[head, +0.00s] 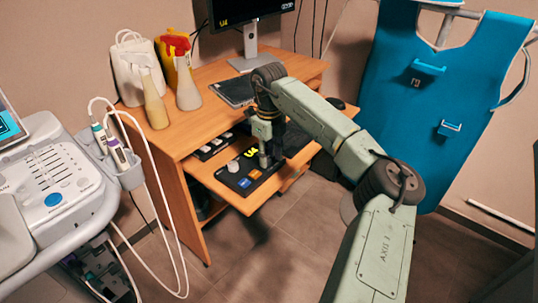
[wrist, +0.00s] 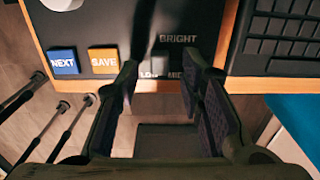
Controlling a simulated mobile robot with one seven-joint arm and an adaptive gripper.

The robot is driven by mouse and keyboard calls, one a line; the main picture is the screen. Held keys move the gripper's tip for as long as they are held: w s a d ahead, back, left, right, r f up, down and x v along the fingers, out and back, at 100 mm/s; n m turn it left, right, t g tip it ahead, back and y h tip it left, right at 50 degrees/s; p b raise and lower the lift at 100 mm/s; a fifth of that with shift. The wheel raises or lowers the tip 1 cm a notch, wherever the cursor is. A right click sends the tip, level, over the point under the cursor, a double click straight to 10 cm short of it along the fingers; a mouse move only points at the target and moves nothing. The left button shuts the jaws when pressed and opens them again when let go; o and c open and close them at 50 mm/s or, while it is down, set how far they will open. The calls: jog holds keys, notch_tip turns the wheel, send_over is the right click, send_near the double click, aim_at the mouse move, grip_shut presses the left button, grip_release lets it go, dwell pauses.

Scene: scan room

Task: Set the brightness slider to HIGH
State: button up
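The black control panel (head: 232,177) lies on the pulled-out desk shelf in the head view. In the wrist view its label BRIGHT (wrist: 178,39) shows above the marks LOW and MID. A small grey piece that looks like the slider knob (wrist: 160,63) stands near LOW and MID, between my fingertips. The HIGH mark is not visible; my right finger covers the area right of MID. My gripper (wrist: 161,72) is open, with a gap on both sides of the knob. In the head view my gripper (head: 264,158) is low over the panel's right end.
The blue NEXT button (wrist: 63,61) and orange SAVE button (wrist: 103,60) sit left of my gripper. A keyboard (wrist: 280,35) lies close on the right. The monitor (head: 246,14) and spray bottles (head: 187,90) stand on the desk above.

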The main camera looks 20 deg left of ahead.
jog(key=shift+f, duration=0.4)
jog(key=shift+c, duration=0.2)
grip_shut()
dwell(0.5)
